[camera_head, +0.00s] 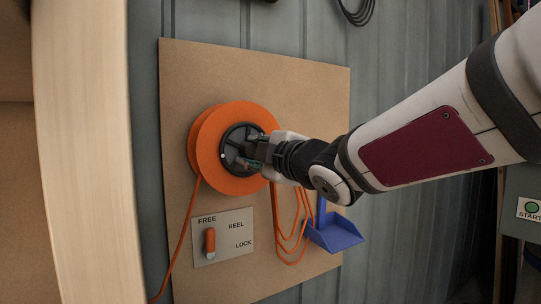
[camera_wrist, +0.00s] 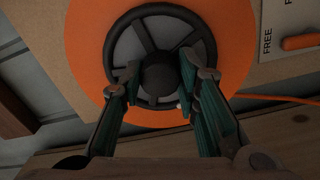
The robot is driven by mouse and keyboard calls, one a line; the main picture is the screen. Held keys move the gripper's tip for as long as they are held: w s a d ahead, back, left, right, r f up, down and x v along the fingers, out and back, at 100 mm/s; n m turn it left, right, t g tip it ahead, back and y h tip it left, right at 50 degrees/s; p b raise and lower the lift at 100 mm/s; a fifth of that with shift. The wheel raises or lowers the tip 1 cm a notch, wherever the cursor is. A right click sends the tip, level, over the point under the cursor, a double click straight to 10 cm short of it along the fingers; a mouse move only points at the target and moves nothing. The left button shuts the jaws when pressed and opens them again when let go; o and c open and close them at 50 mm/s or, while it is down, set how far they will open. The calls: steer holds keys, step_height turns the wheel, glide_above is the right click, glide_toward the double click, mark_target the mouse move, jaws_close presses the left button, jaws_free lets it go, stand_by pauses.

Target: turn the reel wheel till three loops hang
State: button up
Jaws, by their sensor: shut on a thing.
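The orange reel (camera_head: 206,150) is mounted on a brown board. Its dark spoked wheel (camera_head: 233,140) faces out and also shows in the wrist view (camera_wrist: 141,28). My gripper (camera_head: 250,152) is shut on the reel wheel; in the wrist view its fingers (camera_wrist: 160,72) lie on either side of the round hub (camera_wrist: 160,80). Orange cord loops (camera_head: 291,262) hang below the reel on the right; strands overlap and their number is hard to tell. Another length of cord (camera_head: 183,232) runs down from the reel's left side.
A lock plate (camera_head: 236,223) below the reel has an orange lever (camera_head: 210,241) standing upright under FREE. A blue scoop-like tray (camera_head: 335,235) is right of the loops. A pale wooden post (camera_head: 85,150) stands at left. A START button box (camera_head: 530,209) is at right.

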steer(key=o, duration=1.2)
steer(key=shift+c, duration=0.2)
steer(key=v, duration=1.2)
